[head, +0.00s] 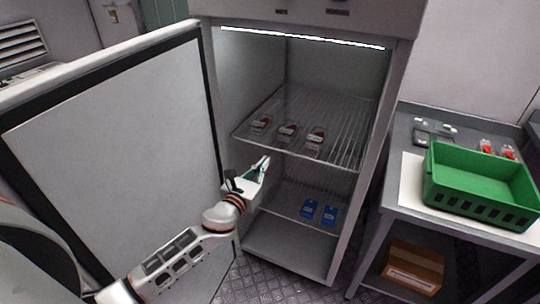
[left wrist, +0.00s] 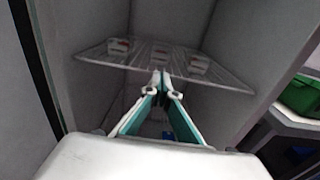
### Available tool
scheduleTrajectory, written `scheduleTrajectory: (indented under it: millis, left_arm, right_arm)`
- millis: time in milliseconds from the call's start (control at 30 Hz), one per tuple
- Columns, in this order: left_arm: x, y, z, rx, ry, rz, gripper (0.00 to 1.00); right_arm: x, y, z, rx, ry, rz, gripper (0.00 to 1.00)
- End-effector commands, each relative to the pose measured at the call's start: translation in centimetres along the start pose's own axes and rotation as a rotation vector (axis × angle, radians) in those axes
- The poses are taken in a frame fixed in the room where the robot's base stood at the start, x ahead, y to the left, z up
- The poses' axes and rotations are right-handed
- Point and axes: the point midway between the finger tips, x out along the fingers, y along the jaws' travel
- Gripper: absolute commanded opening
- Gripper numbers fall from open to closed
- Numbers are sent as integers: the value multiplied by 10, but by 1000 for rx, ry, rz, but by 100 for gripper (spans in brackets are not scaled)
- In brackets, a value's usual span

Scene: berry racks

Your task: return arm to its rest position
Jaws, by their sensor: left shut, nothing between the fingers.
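My left arm (head: 185,255) reaches in from the left of the head view to the front of an open cabinet. My left gripper (head: 265,162) is shut and empty at the cabinet opening, near the left end of the upper wire shelf (head: 345,143). In the left wrist view the fingertips (left wrist: 160,75) meet, and the upper shelf (left wrist: 215,75) lies beyond them. My right gripper shows in neither view.
The cabinet door (head: 120,150) stands open at the left. Three small packs (head: 288,131) lie on the upper shelf and two blue packs (head: 308,208) on the lower. A green crate (head: 480,205) stands on the right table, above a cardboard box (head: 413,268).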

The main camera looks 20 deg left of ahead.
Motion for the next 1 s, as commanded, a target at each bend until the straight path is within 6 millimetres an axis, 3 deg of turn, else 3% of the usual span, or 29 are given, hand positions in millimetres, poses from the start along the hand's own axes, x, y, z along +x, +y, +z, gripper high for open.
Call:
scheduleTrajectory:
  millis: [300,467,567,800,1000]
  left_arm:
    - [-14,0,-2,-11,4,1,0]
    - [-35,-9,-33,-253,71,3,0]
    - [-66,-20,-71,-588,157,29,0]
    - [-164,-53,-157,-1548,354,239,0]
    - [-246,-79,-201,-2274,407,539,0]
  right_arm:
    - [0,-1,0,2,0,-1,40]
    - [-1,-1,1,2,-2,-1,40]
    - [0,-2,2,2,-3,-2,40]
    - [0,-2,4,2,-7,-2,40]
    - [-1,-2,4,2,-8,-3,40]
